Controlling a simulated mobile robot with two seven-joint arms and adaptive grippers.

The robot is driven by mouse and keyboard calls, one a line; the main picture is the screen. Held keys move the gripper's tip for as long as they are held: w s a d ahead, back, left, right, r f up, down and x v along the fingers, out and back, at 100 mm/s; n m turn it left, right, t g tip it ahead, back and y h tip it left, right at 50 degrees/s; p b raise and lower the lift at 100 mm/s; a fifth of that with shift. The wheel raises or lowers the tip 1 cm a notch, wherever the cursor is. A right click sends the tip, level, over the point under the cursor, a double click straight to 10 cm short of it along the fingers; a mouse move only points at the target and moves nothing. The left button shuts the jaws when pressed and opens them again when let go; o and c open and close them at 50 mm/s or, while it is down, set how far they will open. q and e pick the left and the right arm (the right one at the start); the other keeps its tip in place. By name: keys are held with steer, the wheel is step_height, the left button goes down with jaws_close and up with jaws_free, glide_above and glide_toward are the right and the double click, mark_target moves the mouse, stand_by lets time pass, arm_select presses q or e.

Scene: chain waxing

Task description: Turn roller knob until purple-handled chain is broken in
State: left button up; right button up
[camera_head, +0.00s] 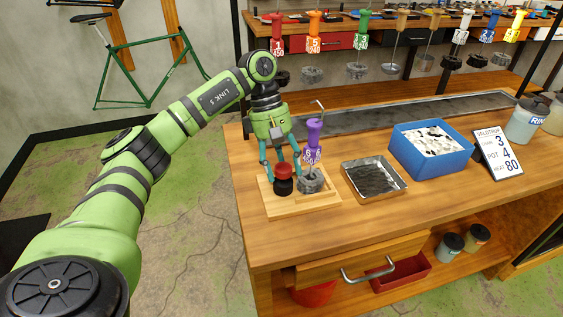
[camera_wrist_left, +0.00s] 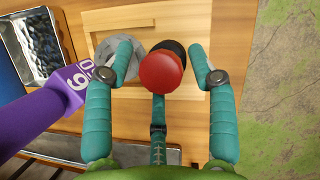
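The red knob (camera_head: 283,171) with a black base stands on a wooden board (camera_head: 272,206) near the bench's left end. It also shows in the left wrist view (camera_wrist_left: 162,72). Beside it is the grey roller with chain (camera_head: 312,181), seen partly behind a finger in the wrist view (camera_wrist_left: 118,62). The purple handle (camera_head: 313,135), tagged with white numbers, stands above the roller; it shows at the left of the wrist view (camera_wrist_left: 48,108). My left gripper (camera_head: 281,170) has its teal fingers spread around the red knob, with visible gaps at the sides. My right gripper is out of view.
A metal tray (camera_head: 397,193) lies right of the board, then a blue bin (camera_head: 462,164) and a sign (camera_head: 486,136). Jars (camera_head: 525,121) stand at the right. Several chains with coloured handles hang behind. A drawer (camera_head: 345,262) is partly open below.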

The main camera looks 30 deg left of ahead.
arm_select(q)
steer(key=shift+r, duration=0.15)
steer(key=shift+w+a+r, duration=0.15)
steer(key=shift+a+r, duration=0.05)
steer(key=shift+r, duration=0.05)
steer(key=v, duration=1.1)
steer(key=shift+d, duration=0.1)
stand_by(0.3)
